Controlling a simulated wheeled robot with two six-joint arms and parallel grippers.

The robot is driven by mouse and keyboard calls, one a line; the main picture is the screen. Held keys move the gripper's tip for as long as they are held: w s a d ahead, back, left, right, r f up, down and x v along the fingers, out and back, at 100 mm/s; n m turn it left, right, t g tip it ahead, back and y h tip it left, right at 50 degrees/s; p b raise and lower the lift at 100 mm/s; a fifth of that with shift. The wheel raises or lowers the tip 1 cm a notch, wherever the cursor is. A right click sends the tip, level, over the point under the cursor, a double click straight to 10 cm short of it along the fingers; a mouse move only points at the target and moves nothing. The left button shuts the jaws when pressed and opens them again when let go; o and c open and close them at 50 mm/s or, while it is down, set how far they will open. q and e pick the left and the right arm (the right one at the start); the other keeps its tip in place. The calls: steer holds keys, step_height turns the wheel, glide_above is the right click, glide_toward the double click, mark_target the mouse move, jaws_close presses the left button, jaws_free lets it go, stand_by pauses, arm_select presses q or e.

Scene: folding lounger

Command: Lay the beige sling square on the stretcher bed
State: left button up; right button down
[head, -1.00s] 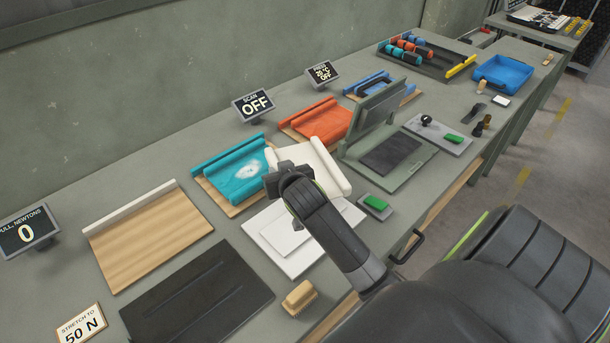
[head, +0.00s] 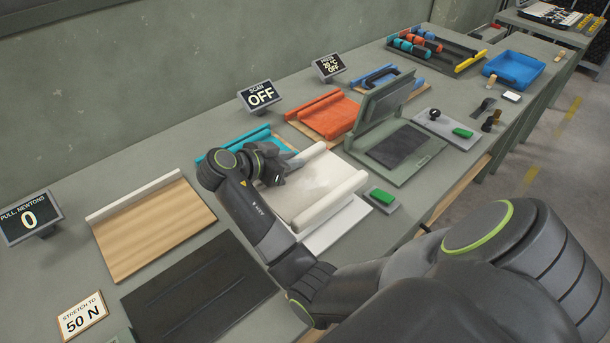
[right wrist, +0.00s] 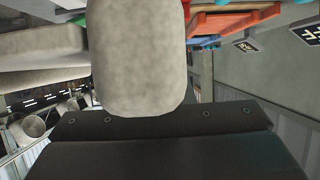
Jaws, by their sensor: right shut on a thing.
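The beige sling (head: 318,182), a pale sheet with a thick roll along its front edge (head: 330,200), is over the white plate (head: 335,229) in the middle of the bench. My right gripper (head: 282,174) is shut on the sling at its left side. In the right wrist view a pale rounded roll end (right wrist: 138,60) fills the upper middle, close to the dark gripper body. Whether the sling touches the plate is unclear. A wooden slatted bed with a cream bar (head: 155,225) and a black grooved panel (head: 200,292) lie empty at left. I cannot tell which is the stretcher bed. My left gripper is out of view.
The pull display (head: 28,218) reads 0. A "stretch to 50 N" card (head: 83,317) stands in front. The teal sling (head: 240,145) is mostly behind my arm. The orange sling (head: 328,114) and an open hinged press (head: 400,150) are to the right.

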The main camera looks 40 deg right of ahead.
step_height(320, 180, down, 9)
steer(key=shift+f+p, duration=0.1)
steer(key=shift+p, duration=0.55)
steer(key=shift+f, duration=0.1)
steer(key=c, duration=1.3)
jaws_free()
steer(key=shift+o, duration=0.2)
steer(key=shift+r, duration=0.2)
